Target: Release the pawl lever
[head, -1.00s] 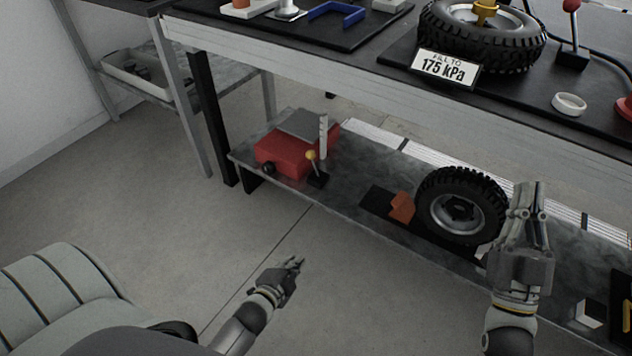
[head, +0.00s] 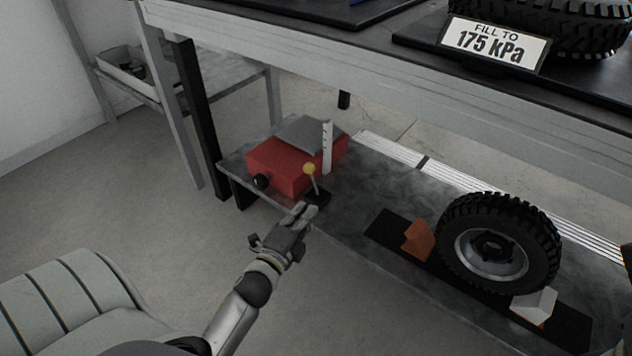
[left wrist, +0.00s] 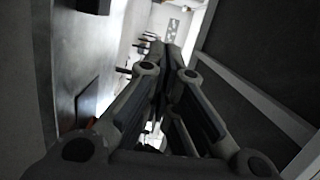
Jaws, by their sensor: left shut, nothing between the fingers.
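A small lever with a yellow ball knob (head: 309,169) rises from a dark base on the low shelf, beside the red box. I take it to be the pawl lever. My left gripper (head: 305,209) is at the shelf's front edge, just below and in front of the lever's base. Its fingers are together and empty. In the left wrist view its fingers (left wrist: 168,50) run up the middle and close together; the lever cannot be made out there. Whether the fingertips touch the lever base cannot be told. My right gripper is out of view.
The red box (head: 275,168) with a grey top and a white upright strip (head: 327,147) stands behind the lever. A tyre (head: 500,245) with an orange chock (head: 418,240) and a white chock (head: 535,305) is to the right. The workbench (head: 400,98) overhangs the shelf.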

